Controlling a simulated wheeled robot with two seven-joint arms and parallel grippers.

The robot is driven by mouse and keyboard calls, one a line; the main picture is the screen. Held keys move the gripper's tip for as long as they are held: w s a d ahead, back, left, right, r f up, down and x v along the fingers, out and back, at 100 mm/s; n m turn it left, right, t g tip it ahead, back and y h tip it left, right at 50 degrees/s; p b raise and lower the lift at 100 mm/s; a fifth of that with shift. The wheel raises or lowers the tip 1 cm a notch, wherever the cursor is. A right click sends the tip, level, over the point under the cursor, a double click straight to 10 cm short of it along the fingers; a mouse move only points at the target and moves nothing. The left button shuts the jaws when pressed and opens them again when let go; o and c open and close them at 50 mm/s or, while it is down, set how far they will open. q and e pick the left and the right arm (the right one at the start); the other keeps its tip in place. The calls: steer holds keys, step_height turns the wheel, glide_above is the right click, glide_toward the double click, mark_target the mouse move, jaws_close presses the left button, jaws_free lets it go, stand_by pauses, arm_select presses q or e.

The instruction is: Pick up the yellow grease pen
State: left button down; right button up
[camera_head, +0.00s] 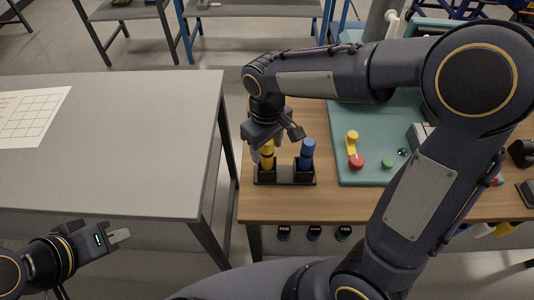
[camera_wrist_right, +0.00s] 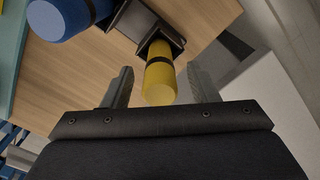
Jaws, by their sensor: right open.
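The yellow grease pen (camera_head: 267,156) stands upright in the left slot of a small dark holder (camera_head: 284,180) on the wooden table. It also shows in the right wrist view (camera_wrist_right: 159,78), with a black band around it. My right gripper (camera_head: 265,147) is over the pen from above. In the right wrist view its two fingers (camera_wrist_right: 162,88) are apart, one on each side of the pen, with gaps on both sides. My left gripper (camera_head: 120,238) is at the lower left, away from the pen; I cannot tell whether its jaws are parted.
A blue pen (camera_head: 307,150) stands in the holder's right slot, close to my right gripper. A teal mat (camera_head: 370,178) with a yellow and red piece (camera_head: 352,143) lies to the right. A grey table (camera_head: 110,140) stands to the left, across a gap.

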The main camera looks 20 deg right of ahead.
steer(key=shift+f, duration=0.1)
steer(key=shift+c, duration=0.3)
steer(key=c, duration=1)
steer(key=shift+r, duration=0.8)
steer(key=s+d+r+b, duration=0.2)
steer(key=s+d+r, duration=0.4)
steer(key=s+r, duration=0.5)
steer(key=shift+s+d+r+b, duration=0.2)
steer(key=shift+s+d+b, duration=0.15)
steer(key=shift+s, duration=0.35)
